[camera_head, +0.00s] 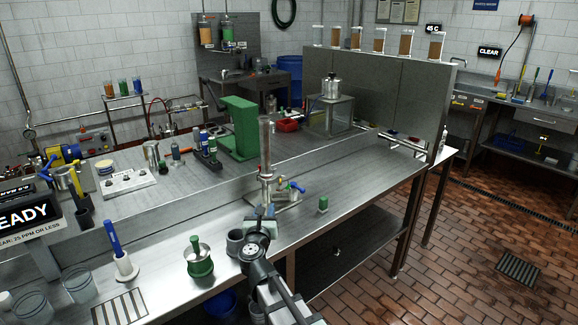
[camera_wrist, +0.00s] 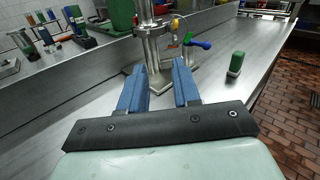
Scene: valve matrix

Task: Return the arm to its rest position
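My gripper (camera_head: 262,211) is over the front steel bench in the head view, reaching in from the bottom edge. In the wrist view its two blue fingers (camera_wrist: 160,88) stand apart with nothing between them, so it is open and empty. Just beyond the fingertips stands a metal and glass column (camera_head: 266,140) on a flat base. It also shows in the wrist view (camera_wrist: 152,45). Small valves with a blue handle (camera_wrist: 200,43) and a yellow one sit beside the column. Part of the column base is hidden behind my gripper in the head view.
A small green block (camera_head: 322,205) stands on the bench right of my gripper. A blue-handled tool (camera_head: 113,240) stands farther left. The bench's front edge is close; the floor at right is mostly clear.

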